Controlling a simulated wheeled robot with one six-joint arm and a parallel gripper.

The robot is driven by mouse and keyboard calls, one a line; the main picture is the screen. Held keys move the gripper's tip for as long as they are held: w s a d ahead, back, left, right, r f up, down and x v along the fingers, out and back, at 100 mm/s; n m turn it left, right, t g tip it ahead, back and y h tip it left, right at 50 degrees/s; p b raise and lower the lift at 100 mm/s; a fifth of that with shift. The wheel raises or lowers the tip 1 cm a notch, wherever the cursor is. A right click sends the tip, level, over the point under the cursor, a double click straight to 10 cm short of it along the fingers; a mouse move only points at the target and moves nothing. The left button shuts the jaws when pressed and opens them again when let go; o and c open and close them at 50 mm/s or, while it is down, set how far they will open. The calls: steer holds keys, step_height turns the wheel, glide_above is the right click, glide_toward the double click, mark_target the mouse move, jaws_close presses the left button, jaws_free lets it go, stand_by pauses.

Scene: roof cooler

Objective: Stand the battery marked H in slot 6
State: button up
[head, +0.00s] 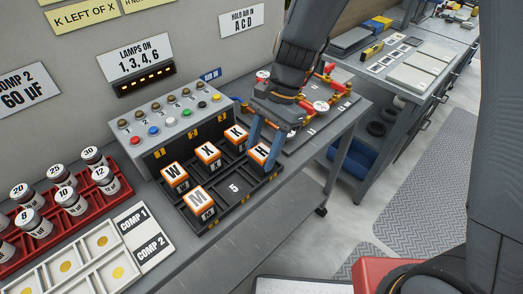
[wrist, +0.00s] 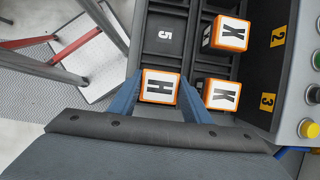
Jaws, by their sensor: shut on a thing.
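The battery marked H (head: 262,153), a white-topped block with orange edges, is at the right end of the rack's front row, where slot 6 would be. My gripper (head: 264,143) is shut on it, with one blue finger on each side. In the wrist view the H battery (wrist: 159,87) is between the fingers, beside empty slot 5 (wrist: 164,35) and the K battery (wrist: 221,95). Its top looks about level with K's. The slot floor under H is hidden, so I cannot tell whether it is fully seated.
Batteries W (head: 174,174), X (head: 208,151) and K (head: 236,134) stand in the back row; M (head: 198,198) stands front left. A button box (head: 180,125) rises behind the rack. A red rack of capacitors (head: 120,200) is at left. The table edge is close in front.

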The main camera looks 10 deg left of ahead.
steer(key=shift+f, duration=0.1)
steer(key=o, duration=1.3)
steer(key=b+v, duration=0.1)
steer(key=v, duration=1.1)
steer(key=s+d+f+n+t+h, duration=0.1)
steer(key=s+d+f+n, duration=0.1)
steer(key=d, duration=0.5)
steer(key=s+d+f+n+t+h, duration=0.1)
steer(key=s+d+f+n, duration=0.1)
steer(key=d, duration=0.5)
steer(key=s+d+f+n+t, duration=0.2)
steer(key=d+f+n, duration=0.2)
steer(key=d, duration=0.3)
steer(key=shift+d+h, duration=0.15)
steer(key=shift+h, duration=0.25)
